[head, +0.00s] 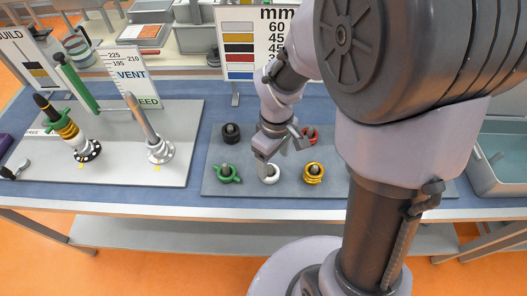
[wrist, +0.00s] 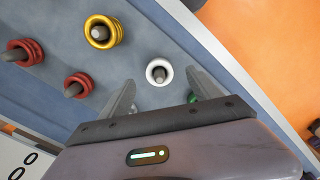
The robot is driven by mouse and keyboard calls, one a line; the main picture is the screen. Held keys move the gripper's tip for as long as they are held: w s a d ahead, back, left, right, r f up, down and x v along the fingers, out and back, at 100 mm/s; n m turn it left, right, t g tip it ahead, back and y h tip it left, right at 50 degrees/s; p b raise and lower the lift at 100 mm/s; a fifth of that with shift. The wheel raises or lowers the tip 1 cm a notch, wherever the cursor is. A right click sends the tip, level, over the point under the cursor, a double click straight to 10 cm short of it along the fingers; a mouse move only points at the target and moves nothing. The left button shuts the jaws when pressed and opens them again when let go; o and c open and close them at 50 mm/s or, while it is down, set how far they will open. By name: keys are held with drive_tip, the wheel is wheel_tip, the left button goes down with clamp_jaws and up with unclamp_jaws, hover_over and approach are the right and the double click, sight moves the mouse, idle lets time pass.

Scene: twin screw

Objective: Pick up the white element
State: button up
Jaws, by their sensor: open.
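The white element (head: 268,179) is a small ring around a short grey peg, in the front row of the grey peg board (head: 285,187). In the wrist view the white element (wrist: 149,76) lies ahead of the gap between my fingertips. My gripper (head: 281,152) is over the board, close above the white element, and partly covers it in the head view. In the wrist view my gripper (wrist: 160,84) is open, with nothing between its fingers. The height left between fingers and ring is hard to judge.
A green winged element (head: 227,179) is left of the white one and yellow rings (head: 313,179) are right. A black element (head: 231,133) and a red element (head: 311,133) stand behind. In the wrist view, green (wrist: 193,98) shows close by my right finger.

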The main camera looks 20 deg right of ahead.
sight(272, 167)
drive_tip(key=f+b, duration=0.1)
drive_tip(key=f, duration=0.1)
drive_tip(key=f+b, duration=0.1)
drive_tip(key=f, duration=0.1)
drive_tip(key=w+f+b, duration=0.1)
drive_tip(key=f, duration=0.2)
drive_tip(key=shift+s+r, duration=0.1)
drive_tip(key=shift+r, duration=0.1)
drive_tip(key=shift+c, duration=0.4)
drive_tip(key=c, duration=1.4)
